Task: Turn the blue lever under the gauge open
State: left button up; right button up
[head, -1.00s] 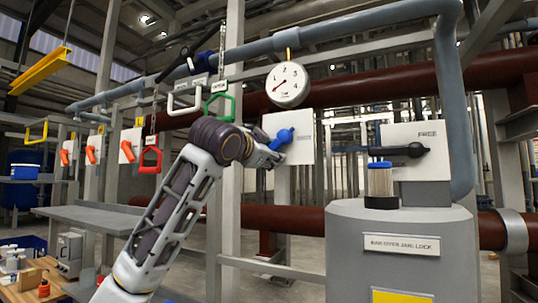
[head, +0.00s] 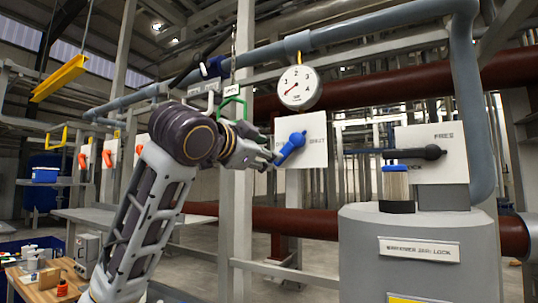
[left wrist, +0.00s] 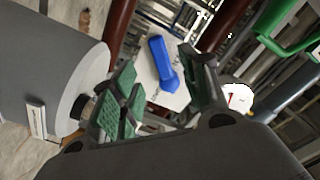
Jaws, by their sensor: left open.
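The blue lever (head: 291,149) is on a white plate (head: 315,152) below the round gauge (head: 299,88). It slants from upper right to lower left. My left gripper (head: 268,159) is at the plate's left side, with its fingertips close to the lever's lower end. In the left wrist view, the open gripper (left wrist: 163,96) has green-padded fingers apart, and the blue lever (left wrist: 162,64) appears between and beyond them. Contact cannot be told. The gauge (left wrist: 238,98) is right of the fingers there. My right gripper is not in view.
A grey tank (head: 412,250) with a black lever (head: 415,153) above it stands at the right. A green handle (head: 232,104) hangs just above my left wrist. A grey post (head: 243,200) stands behind the gripper. Pipes run overhead.

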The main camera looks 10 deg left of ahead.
pick_arm(q)
jog(key=shift+s+a, duration=0.2)
jog(key=shift+s, duration=0.5)
jog(key=shift+f, duration=0.1)
